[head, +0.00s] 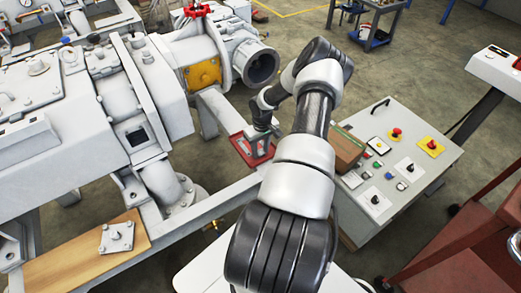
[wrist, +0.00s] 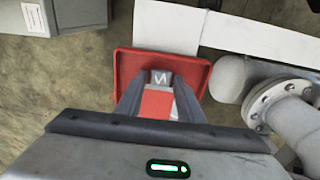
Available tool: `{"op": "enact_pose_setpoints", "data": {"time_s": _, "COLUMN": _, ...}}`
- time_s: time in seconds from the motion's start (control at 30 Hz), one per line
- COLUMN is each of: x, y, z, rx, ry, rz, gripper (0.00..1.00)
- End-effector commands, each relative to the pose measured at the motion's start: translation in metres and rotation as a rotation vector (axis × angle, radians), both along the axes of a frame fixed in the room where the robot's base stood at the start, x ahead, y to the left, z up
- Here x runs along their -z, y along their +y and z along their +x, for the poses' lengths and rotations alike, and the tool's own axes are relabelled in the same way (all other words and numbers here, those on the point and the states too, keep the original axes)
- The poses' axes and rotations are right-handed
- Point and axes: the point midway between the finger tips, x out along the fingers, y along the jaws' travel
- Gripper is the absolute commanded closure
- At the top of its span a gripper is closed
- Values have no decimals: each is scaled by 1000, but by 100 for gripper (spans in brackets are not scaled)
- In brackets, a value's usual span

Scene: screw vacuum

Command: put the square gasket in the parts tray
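The parts tray is a shallow red tray (head: 240,147) on a pale frame beam in the head view. In the wrist view the red tray (wrist: 200,70) lies below my gripper (wrist: 161,80). My gripper (head: 257,146) reaches down over the tray, and its fingers stand apart. A small pale grey piece (wrist: 161,77) with dark marks shows between the fingertips. It may be the square gasket, but its full outline is hidden. I cannot tell whether the fingers press on it or it rests on the tray floor.
A control box (head: 395,165) with buttons and a brown box (head: 345,150) stand right of my arm. The pump casing (head: 60,120) fills the left. A wooden board (head: 70,262) with a metal block (head: 116,237) lies at front left. A flanged pipe (wrist: 270,105) is right of the tray.

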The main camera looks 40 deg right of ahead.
Motion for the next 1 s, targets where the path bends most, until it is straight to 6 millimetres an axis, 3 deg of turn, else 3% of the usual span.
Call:
{"op": "enact_pose_setpoints", "data": {"time_s": 0.43, "x": -8, "y": 1, "z": 0, "rx": 0, "ry": 0, "rz": 1, "gripper": 56}}
{"op": "enact_pose_setpoints", "data": {"time_s": 0.8, "x": -83, "y": 1, "z": -4, "rx": 0, "ry": -1, "rz": -1, "gripper": 56}}
{"op": "enact_pose_setpoints", "data": {"time_s": 1.0, "x": -113, "y": 1, "z": -6, "rx": 0, "ry": 1, "rz": 0, "gripper": 56}}
